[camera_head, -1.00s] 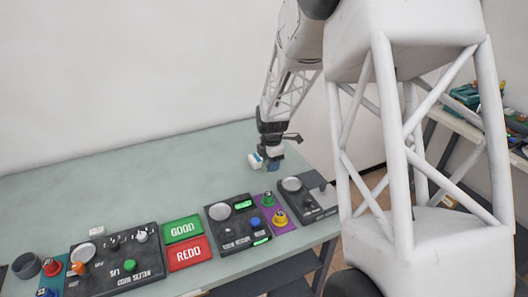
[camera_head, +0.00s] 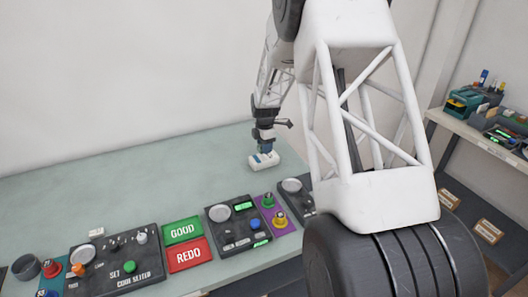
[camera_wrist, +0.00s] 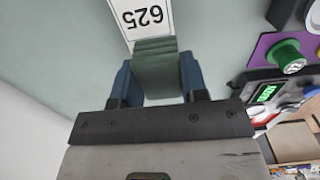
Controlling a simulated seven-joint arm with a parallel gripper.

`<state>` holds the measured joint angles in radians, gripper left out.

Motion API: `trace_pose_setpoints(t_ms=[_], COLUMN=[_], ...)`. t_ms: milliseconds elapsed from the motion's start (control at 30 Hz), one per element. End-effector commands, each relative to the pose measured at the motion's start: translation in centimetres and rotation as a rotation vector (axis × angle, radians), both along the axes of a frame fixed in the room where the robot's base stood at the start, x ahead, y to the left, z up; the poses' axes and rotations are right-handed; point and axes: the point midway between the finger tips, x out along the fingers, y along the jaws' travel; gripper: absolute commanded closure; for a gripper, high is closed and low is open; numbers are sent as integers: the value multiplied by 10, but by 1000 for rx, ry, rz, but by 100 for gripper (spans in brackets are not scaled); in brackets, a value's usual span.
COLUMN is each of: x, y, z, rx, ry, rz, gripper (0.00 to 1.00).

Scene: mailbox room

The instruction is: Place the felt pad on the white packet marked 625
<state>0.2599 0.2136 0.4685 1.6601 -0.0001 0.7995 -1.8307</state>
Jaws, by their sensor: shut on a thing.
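The white packet (camera_head: 258,162) lies on the pale green table near its back right part. In the wrist view the packet (camera_wrist: 143,18) shows its black 625 marking, upside down, at the top. My gripper (camera_head: 264,150) is directly over the packet in the head view, pointing down. In the wrist view my gripper (camera_wrist: 158,78) has its two blue fingers shut on the dark green felt pad (camera_wrist: 157,68). The pad's far, ridged edge overlaps the near end of the packet in the picture. Whether pad and packet touch is hard to tell.
Green GOOD (camera_head: 182,230) and red REDO (camera_head: 188,254) plates lie in front, between a code-setter panel (camera_head: 118,262) and a dark device (camera_head: 238,224). A purple button plate (camera_head: 272,211) stands right of that. The table's back left is clear.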

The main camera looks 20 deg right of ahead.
Motion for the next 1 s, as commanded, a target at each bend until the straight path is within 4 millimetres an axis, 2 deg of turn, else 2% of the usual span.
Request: trace_pose_setpoints(t_ms=[200,567,1000], x=[13,13,13], y=[-3,-3,-3], z=[-1,-2,-36], rx=[0,0,0], ry=[-1,0,0], rz=[0,0,0], gripper=[82,82,82])
